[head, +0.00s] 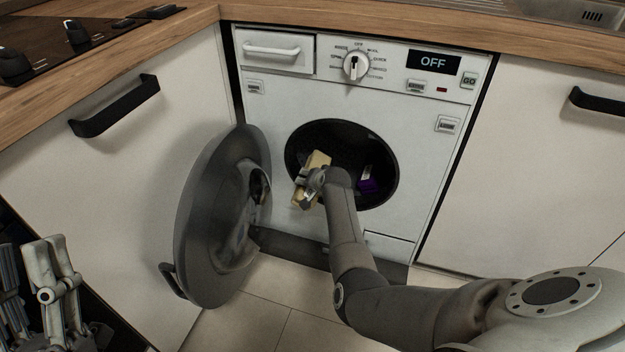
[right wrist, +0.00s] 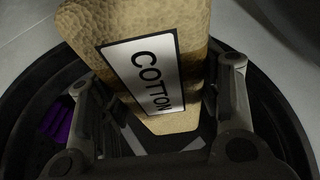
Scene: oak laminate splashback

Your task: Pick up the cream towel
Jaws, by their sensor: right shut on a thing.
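The cream towel (head: 318,160) is a folded yellowish block at the left part of the washing machine's round opening. In the right wrist view the cream towel (right wrist: 205,25) has a rough surface and a white label reading COTTON. My right gripper (head: 312,183) is shut on it, with a finger on each side in the wrist view (right wrist: 160,110). The towel's lower end overlaps the opening's rim in the head view. My left gripper (head: 35,275) is at the bottom left, empty, with its fingers apart.
The washing machine (head: 270,110) has its round door (head: 200,215) swung open to the left. A purple item (head: 370,185) with a pale label lies in the dark drum. It also shows in the wrist view (right wrist: 58,118). White cabinets flank the machine below a wooden worktop (head: 400,25).

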